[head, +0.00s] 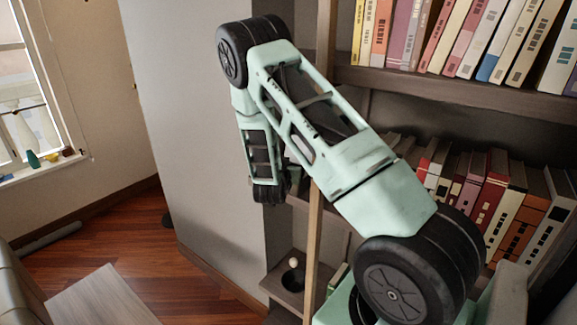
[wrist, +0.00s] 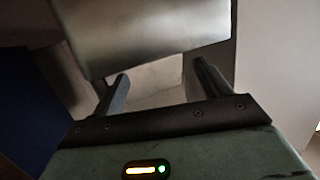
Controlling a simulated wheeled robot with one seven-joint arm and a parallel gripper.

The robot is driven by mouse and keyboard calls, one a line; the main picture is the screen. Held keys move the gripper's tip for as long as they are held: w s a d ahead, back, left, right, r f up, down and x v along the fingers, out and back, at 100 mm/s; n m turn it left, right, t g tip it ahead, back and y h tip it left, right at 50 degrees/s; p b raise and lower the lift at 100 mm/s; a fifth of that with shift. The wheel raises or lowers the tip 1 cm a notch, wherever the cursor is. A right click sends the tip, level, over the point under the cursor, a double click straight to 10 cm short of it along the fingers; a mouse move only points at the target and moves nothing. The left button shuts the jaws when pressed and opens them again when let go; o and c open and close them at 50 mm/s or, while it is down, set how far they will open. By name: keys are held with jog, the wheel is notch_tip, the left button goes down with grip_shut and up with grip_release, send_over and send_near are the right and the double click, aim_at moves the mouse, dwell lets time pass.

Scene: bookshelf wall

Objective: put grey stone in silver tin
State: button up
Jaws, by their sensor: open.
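My gripper (wrist: 160,75) shows in the wrist view with its two dark fingers set wide apart and no object clearly held between them. A smooth, grey, metallic-looking surface (wrist: 150,35) fills the top of that view, just beyond and above the fingertips. I cannot tell whether it is the silver tin. In the head view the gripper is hidden below and behind my arm. I cannot make out the grey stone in either view.
Bookshelves with rows of books (head: 490,200) stand on the right. A low shelf holds a dark round cup (head: 293,280) with a small pale ball (head: 293,262) at it. A windowsill on the left bears a green bottle (head: 33,159). Wooden floor (head: 130,225) is open at left.

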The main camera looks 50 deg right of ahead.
jog(key=shift+s+a+r, duration=0.1)
jog(key=shift+a+r, duration=0.2)
jog(key=b+v, duration=0.5)
jog(key=v, duration=0.6)
jog(key=w+a+f+n+t+y, duration=0.1)
jog(key=w+a+n+y, duration=0.1)
jog(key=a+y, duration=0.5)
jog(key=w+a+f+n+t+y, duration=0.1)
jog(key=w+a+n+y, duration=0.15)
jog(key=a, duration=0.95)
jog(key=s+a+r+n+g+y, duration=0.1)
jog(key=s+a+n+y, duration=0.15)
jog(key=a, duration=0.35)
jog(key=s+a+r+n+g+y, duration=0.1)
jog(key=s+a+n+y, duration=0.15)
jog(key=a, duration=0.35)
jog(key=s+a+r+n+g+y, duration=0.25)
jog(key=s+a+n+g, duration=0.2)
jog(key=s+a, duration=0.5)
jog(key=s+d+n+g+h, duration=0.1)
jog(key=s+n, duration=0.2)
jog(key=s, duration=0.4)
jog(key=s+d+r+n+g+h, duration=0.1)
jog(key=s+n+g, duration=0.1)
jog(key=s, duration=0.5)
jog(key=shift+s+r+n, duration=0.25)
jog(key=shift+n, duration=0.35)
